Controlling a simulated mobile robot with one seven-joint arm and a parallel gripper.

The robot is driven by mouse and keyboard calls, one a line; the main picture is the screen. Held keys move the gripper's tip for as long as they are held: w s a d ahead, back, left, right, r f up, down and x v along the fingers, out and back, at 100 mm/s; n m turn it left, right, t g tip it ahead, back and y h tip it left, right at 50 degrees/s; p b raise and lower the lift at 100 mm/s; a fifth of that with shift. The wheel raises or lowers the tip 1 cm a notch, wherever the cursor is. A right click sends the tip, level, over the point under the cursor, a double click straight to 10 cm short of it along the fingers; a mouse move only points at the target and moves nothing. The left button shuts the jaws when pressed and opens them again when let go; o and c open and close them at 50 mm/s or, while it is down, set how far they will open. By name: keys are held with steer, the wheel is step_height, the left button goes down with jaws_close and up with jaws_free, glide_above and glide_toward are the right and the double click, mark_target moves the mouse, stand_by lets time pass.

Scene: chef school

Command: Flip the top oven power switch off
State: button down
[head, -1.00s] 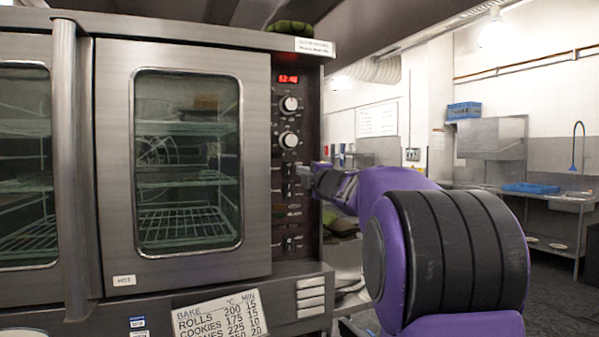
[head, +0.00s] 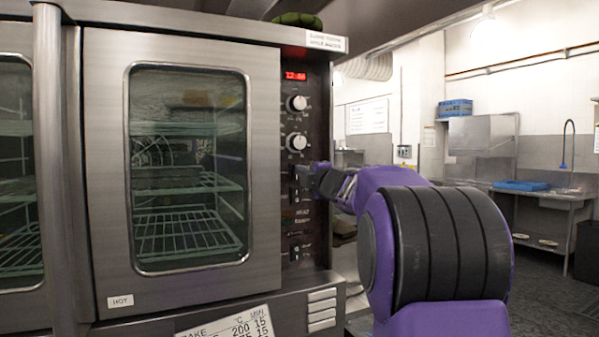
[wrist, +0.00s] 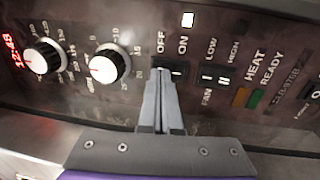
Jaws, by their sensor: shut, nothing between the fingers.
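The oven's dark control panel (head: 296,225) is on the right side of the steel oven front. In the wrist view, the power switch (wrist: 178,70) is a small black rocker under the OFF and ON labels. My gripper (wrist: 163,76) is shut and empty, with its fingertips at the OFF side of this switch. The fingers hide part of the switch, so I cannot tell its exact position or whether they touch it. In the head view, my gripper (head: 309,172) is at the panel below the two knobs.
Two round knobs (wrist: 110,64) (wrist: 44,56) and a red clock display (head: 296,76) are beside the switch. The fan switch (wrist: 215,80) is close on the other side. A small white light (wrist: 188,20) glows near ON. The glass oven door (head: 187,165) is closed.

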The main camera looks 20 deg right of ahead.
steer(key=shift+r+p, duration=0.2)
steer(key=shift+p, duration=0.15)
steer(key=r+g+p, duration=0.1)
steer(key=p, duration=0.4)
steer(key=shift+w+a+p, duration=0.1)
steer(key=shift+w+p, duration=0.1)
steer(key=shift+p, duration=0.1)
steer(key=shift+f+b, duration=0.25)
steer(key=shift+b, duration=0.2)
steer(key=shift+s+f, duration=0.1)
steer(key=shift+s, duration=0.05)
